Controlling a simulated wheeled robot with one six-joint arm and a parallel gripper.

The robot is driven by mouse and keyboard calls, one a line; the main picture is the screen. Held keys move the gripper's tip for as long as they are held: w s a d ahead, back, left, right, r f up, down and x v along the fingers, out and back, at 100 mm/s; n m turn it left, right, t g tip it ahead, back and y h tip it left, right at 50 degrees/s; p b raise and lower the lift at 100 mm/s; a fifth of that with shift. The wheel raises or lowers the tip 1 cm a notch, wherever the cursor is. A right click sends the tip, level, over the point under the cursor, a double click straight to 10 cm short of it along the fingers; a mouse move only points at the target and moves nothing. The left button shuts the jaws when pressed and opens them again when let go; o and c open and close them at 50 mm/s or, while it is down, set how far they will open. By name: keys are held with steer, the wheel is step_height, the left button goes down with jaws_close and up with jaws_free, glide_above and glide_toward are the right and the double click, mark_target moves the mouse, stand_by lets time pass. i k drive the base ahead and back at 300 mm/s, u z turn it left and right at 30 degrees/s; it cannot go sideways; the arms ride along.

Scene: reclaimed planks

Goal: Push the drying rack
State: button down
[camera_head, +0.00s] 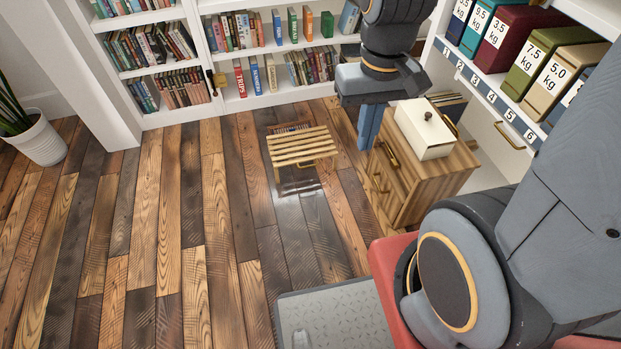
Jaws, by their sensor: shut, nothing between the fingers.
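The drying rack (303,147) is a small light-wood slatted stand on the plank floor, in front of the bookshelf and left of the wooden cabinet. Its slatted top faces up and its lower parts show only partly. My gripper (367,143) points down to the right of the rack, in front of the cabinet's left side. Its fingers are together with nothing between them. In the picture, a gap shows between the fingers and the rack; their exact distance in depth is hard to tell.
A wooden cabinet (405,186) with a cream lidded box (424,130) stands right of my gripper. White bookshelves (269,100) line the back wall. Numbered weight boxes (545,68) fill the right shelf. A potted plant (36,141) stands far left. The floor left of the rack is open.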

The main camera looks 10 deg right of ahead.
mark_target(325, 137)
steer(key=z, duration=0.15)
steer(key=i, duration=0.85)
steer(key=u, duration=0.25)
